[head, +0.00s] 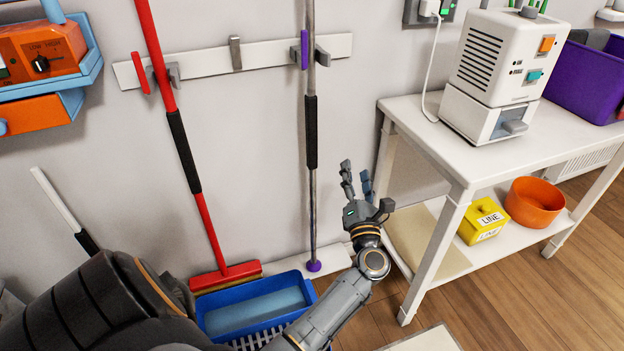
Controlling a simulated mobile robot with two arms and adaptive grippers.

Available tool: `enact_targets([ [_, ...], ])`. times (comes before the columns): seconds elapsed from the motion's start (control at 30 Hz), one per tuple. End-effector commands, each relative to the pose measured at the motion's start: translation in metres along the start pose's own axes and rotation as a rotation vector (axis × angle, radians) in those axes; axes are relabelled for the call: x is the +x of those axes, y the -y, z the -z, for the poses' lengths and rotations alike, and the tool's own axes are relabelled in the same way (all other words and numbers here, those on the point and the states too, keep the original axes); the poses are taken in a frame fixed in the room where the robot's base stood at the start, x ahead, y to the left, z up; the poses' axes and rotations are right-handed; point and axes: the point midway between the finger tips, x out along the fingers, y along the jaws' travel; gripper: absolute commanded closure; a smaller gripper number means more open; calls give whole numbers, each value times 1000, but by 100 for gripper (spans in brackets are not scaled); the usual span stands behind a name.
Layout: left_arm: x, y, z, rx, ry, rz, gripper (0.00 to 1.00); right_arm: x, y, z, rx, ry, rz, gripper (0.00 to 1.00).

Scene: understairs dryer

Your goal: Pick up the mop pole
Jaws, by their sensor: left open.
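The mop pole (313,205), a thin grey metal pole with a black grip and a purple foot, stands upright against the wall. It is held at a grey clip with a purple tab on the white wall rail (270,60). Its top runs out of the picture. My left gripper (362,187) is open and empty, fingers pointing up, to the right of the pole's lower half. It is apart from the pole in the picture; the gap in depth is hard to tell. My right gripper is not in view.
A red broom (208,225) leans on the rail to the left. A blue bucket (208,325) sits below, behind my arm. A white table (455,180) with a white machine (492,65) stands at right; its lower shelf holds a yellow box (481,221) and an orange bowl (534,202).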

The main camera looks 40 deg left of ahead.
Motion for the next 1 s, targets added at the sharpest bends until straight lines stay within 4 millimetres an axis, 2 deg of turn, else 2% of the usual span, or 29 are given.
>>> enact_targets([
  [0.03,3,-8,11,-147,-48,-62,47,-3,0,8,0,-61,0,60],
  [0.1,9,-26,17,-325,-111,-128,47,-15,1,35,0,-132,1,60],
  [0.2,12,-43,24,-509,-174,-191,47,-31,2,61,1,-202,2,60],
  [0.3,14,-52,27,-612,-209,-224,47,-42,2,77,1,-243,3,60],
  [0.43,26,-58,31,-649,-221,-237,47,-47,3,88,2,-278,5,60],
  [0.73,81,-66,46,-644,-220,-235,47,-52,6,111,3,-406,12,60],
  [1.0,101,-69,52,-644,-221,-234,47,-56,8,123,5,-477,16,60],
])
